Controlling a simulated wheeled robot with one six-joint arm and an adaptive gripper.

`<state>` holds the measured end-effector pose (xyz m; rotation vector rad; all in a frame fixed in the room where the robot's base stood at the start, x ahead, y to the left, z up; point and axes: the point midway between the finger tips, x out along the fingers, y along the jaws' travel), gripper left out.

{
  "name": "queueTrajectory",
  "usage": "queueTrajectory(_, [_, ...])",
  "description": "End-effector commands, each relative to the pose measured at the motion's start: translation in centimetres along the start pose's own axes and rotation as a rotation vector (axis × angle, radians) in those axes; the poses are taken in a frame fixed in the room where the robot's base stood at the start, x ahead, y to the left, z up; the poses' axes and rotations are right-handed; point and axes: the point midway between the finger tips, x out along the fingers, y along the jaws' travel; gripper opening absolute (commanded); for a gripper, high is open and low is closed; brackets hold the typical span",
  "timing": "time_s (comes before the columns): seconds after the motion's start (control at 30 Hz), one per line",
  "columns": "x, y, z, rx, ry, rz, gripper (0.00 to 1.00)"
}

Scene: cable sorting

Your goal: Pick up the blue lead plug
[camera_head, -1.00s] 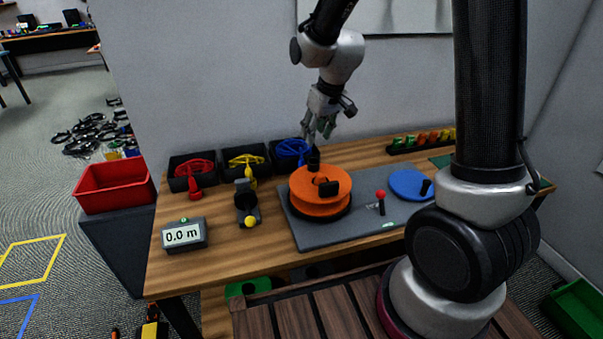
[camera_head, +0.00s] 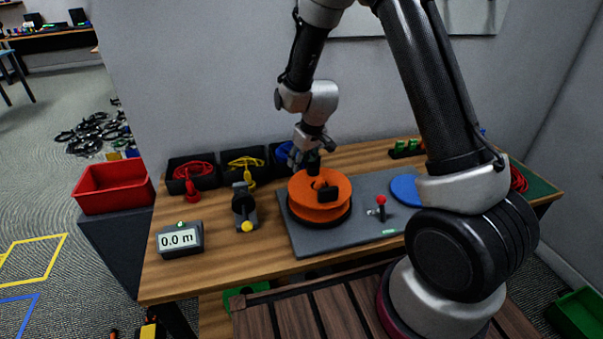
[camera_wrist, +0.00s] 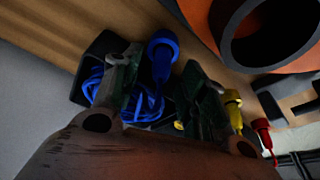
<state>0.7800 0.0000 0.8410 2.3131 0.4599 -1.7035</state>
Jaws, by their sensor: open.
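The blue lead plug (camera_wrist: 161,52) shows in the wrist view, pointing down the picture with its narrow part between my two fingers. My gripper (camera_wrist: 157,84) is open and empty, with one finger on each side of the plug in the picture. I cannot tell how far the plug is from the fingertips. The coiled blue lead (camera_wrist: 92,86) lies in a dark bin behind the left finger. In the head view my gripper (camera_head: 305,160) is low at the blue bin, behind the orange reel, and the blue plug is hidden there.
The orange reel (camera_head: 318,190) stands close in front of my gripper on a grey plate (camera_head: 300,244). A yellow plug (camera_wrist: 232,105) and a red plug (camera_wrist: 262,132) lie beside the blue one. A length meter (camera_head: 180,239) sits at the front left.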

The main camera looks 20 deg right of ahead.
Motion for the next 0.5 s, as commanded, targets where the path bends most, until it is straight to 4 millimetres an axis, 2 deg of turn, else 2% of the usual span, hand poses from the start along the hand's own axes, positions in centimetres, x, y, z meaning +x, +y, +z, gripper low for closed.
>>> queueTrajectory(0.07, [-0.02,0.0,0.01,0.0,0.0,0.0,0.41])
queueTrajectory(0.2, [-0.03,0.0,0.02,0.0,-0.001,0.0,0.16])
queueTrajectory(0.3, [-0.04,0.0,0.03,0.0,-0.001,0.0,0.0])
queueTrajectory(0.5, [-0.05,0.0,0.03,0.0,-0.001,0.0,0.0])
